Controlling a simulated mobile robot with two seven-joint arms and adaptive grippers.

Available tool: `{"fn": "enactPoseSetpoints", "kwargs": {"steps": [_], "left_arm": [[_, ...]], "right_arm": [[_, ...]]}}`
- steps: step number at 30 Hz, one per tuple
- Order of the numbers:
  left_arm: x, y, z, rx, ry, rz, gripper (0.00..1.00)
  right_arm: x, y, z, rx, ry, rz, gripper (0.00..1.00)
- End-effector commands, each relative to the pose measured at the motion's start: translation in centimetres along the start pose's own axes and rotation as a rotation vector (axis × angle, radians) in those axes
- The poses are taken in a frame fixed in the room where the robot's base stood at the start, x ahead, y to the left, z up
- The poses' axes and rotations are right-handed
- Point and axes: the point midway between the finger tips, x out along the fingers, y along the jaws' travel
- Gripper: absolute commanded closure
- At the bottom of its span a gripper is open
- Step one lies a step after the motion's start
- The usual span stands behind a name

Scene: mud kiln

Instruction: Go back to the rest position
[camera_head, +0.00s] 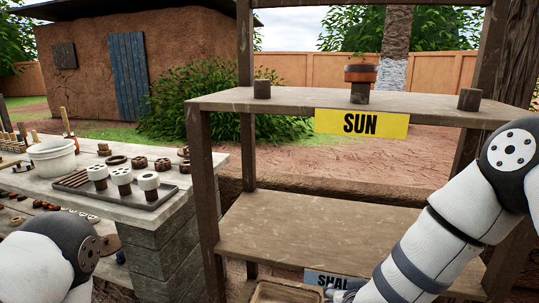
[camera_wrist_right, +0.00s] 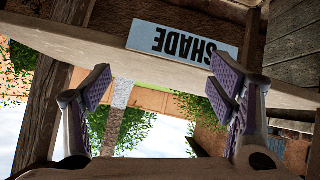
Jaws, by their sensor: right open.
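My right arm comes in from the right in the head view, bent down across the wooden rack (camera_head: 207,180). My right gripper (camera_head: 343,288) is only partly visible at the bottom, by the blue SHADE sign (camera_head: 325,278). In the right wrist view, the right gripper (camera_wrist_right: 160,88) is open, with its purple-padded fingers wide apart and nothing between them. The SHADE sign (camera_wrist_right: 183,42) appears upside down there, beyond the fingers. My left arm shows at the lower left of the head view; its gripper is out of frame.
A reddish-brown pot (camera_head: 361,73) sits on a peg on the top shelf, above the yellow SUN sign (camera_head: 361,123). The lower shelf (camera_head: 310,232) looks bare. A tray (camera_head: 285,293) shows at the bottom. A stone bench (camera_head: 165,212) at left holds a white bucket (camera_head: 52,158) and several small parts.

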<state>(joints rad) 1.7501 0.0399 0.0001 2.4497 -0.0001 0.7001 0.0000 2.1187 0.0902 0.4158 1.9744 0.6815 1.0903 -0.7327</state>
Motion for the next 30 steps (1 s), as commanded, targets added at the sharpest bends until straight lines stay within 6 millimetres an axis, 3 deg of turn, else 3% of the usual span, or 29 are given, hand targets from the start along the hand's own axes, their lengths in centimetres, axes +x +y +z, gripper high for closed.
{"fn": "enactPoseSetpoints", "kwargs": {"steps": [1,4,6,9,12,15,18,30], "left_arm": [[-0.1,0.0,0.0,0.000,0.002,0.000,0.23],[-0.1,0.0,0.0,0.000,0.002,0.000,0.23],[-0.1,0.0,0.0,0.000,0.002,0.000,0.23],[-0.1,0.0,0.0,0.000,0.002,0.000,0.23],[-0.1,0.0,0.0,0.000,0.002,0.000,0.23],[-0.1,0.0,0.0,0.000,0.002,0.000,0.23],[-0.1,0.0,0.0,0.000,0.002,0.000,0.23],[0.0,0.0,0.0,0.000,0.001,0.000,0.23]], "right_arm": [[-0.3,-0.1,5.1,-0.029,-0.086,-0.058,0.23],[-2.3,0.3,14.9,-0.053,-0.283,-0.165,0.23],[-4.9,1.2,21.2,-0.060,-0.440,-0.218,0.23],[-9.7,3.2,28.7,-0.060,-0.663,-0.262,0.23],[-14.3,5.2,33.5,-0.053,-0.845,-0.273,0.23],[-17.4,6.5,35.9,-0.047,-0.956,-0.271,0.23],[-18.6,7.0,36.8,-0.043,-1.001,-0.268,0.23],[-18.6,7.0,36.8,-0.041,-1.001,-0.268,0.23]]}}
